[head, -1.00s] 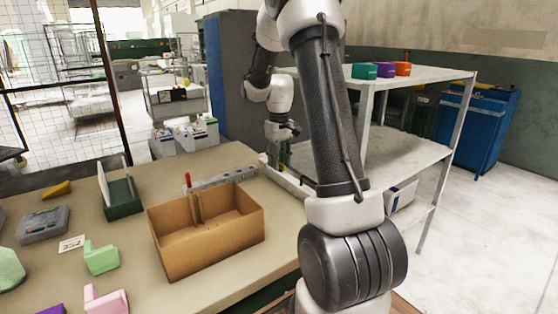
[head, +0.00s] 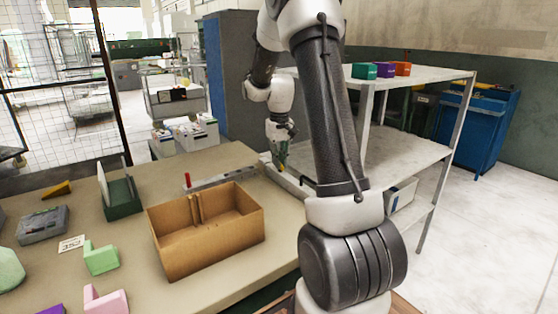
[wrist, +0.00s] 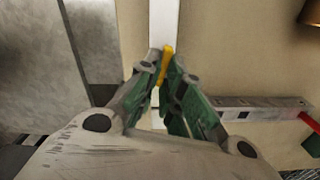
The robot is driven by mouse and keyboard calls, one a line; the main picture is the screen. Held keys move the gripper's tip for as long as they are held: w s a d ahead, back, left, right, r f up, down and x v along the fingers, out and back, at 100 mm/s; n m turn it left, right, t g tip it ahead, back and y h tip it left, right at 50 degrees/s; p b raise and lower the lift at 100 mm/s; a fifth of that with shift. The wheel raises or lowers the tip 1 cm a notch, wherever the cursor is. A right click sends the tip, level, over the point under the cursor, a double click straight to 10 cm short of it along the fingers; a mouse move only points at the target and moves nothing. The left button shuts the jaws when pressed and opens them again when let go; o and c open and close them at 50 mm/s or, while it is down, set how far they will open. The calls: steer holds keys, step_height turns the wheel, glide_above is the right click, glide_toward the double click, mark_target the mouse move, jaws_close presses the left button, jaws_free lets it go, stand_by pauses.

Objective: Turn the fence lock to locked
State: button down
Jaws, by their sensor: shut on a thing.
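A small yellow lever (wrist: 166,62), which looks like the fence lock's handle, sits at the end of a pale bar (wrist: 164,22) in the wrist view. My gripper (wrist: 163,78) has its green fingers closed together around the lever, whose upper part stands out between the tips. In the head view my gripper (head: 281,162) points down at the table's far right edge, by the pale fence bar (head: 289,181). The lock's body and markings are hidden by the fingers, so I cannot read its setting.
A grey metal rail (head: 217,180) with a red handle (head: 187,180) lies left of my gripper. An open cardboard box (head: 205,235) stands in front of it. A white shelf (head: 400,155) is close on the right. Several foam pieces lie at the left.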

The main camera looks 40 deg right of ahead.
steer(key=m, duration=0.3)
steer(key=shift+d+m, duration=0.15)
steer(key=shift+m, duration=0.25)
steer(key=m, duration=0.3)
steer(key=shift+s+d+m, duration=0.1)
steer(key=shift+s+m, duration=0.05)
steer(key=shift+m, duration=0.15)
steer(key=m, duration=0.3)
steer(key=shift+s+m, duration=0.1)
steer(key=shift+m, duration=0.2)
steer(key=shift+s+d+m, duration=0.1)
steer(key=shift+s+m, duration=0.05)
steer(key=shift+m, duration=1.75)
steer(key=c, duration=1.6)
jaws_free()
steer(key=shift+o, duration=0.2)
